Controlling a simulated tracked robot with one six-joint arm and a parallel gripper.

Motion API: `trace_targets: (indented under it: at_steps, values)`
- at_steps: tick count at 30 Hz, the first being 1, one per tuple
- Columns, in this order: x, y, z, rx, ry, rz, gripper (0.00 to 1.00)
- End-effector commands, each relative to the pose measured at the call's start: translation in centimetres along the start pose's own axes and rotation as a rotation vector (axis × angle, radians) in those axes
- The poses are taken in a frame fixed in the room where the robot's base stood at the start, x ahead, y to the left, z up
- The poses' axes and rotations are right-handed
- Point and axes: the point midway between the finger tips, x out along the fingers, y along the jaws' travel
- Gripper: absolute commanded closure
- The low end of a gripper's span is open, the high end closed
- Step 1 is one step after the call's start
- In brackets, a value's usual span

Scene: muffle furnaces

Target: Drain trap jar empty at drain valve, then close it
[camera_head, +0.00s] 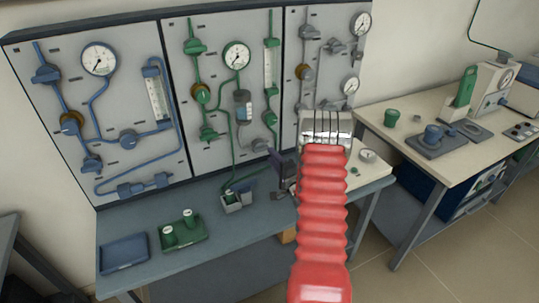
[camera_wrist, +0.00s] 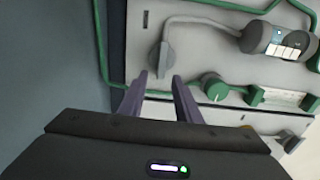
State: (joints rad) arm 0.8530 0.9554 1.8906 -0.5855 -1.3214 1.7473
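The trap jar (camera_head: 243,106) is a grey cylinder on the middle, green-piped panel; it also shows at the upper right of the wrist view (camera_wrist: 257,37). Its liquid level is too small to tell. A grey pipe runs from it to a grey knob, which looks like the drain valve (camera_head: 260,145); the knob also shows in the wrist view (camera_wrist: 160,57). My gripper (camera_wrist: 159,76) has two purple fingers, apart with nothing between them. Their tips point at the grey knob and lie just short of it in the picture; contact cannot be told.
A small grey container (camera_head: 231,208) stands on the bench below the valve. A green tray (camera_head: 186,236) with two white-topped green pieces and a blue tray (camera_head: 124,252) lie to the left. Green valves (camera_wrist: 214,87) and piping are close to the right of my fingers. A second bench (camera_head: 455,151) holds instruments.

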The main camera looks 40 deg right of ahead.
Motion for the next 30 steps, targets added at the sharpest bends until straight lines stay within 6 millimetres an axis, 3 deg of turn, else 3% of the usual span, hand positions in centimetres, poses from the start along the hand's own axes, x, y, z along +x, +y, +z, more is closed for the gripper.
trace_targets:
  at_steps: [9,15,21,30]
  values:
    - [-5.8,0.1,-0.1,0.002,0.003,0.002,0.70]
    - [-8.6,0.1,-0.1,0.002,0.002,0.002,0.70]
    - [-9.6,0.1,0.0,0.001,0.000,0.001,0.70]
    - [-9.6,0.1,0.0,0.001,0.000,0.001,0.70]
